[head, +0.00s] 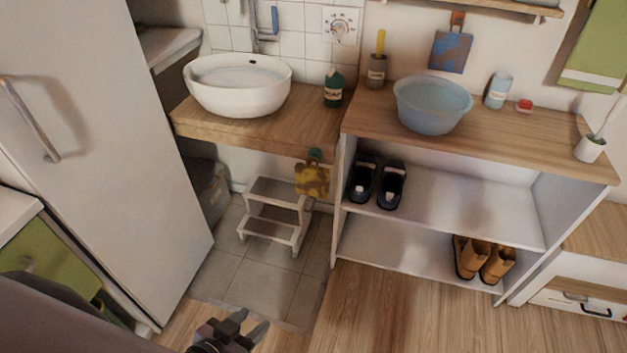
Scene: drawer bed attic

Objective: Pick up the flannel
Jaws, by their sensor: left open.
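Two small hanging cloth-like things could be the flannel, and I cannot tell which. One is a mottled yellow-brown cloth (312,180) hanging below a teal knob (314,155) at the front edge of the basin counter. The other is a blue and brown patterned square (452,52) hanging on the wall above the blue bowl. My left gripper (245,328) is at the bottom of the head view, open and empty, low over the floor and well apart from both. My right gripper is not in view.
A white basin (235,98) and green bottle (333,90) stand on the wooden counter. A step stool (272,212) is below. To the right, a shelf unit (440,205) holds shoes, with a blue bowl (432,108) on top. A tall white door (110,130) stands left. The front floor is clear.

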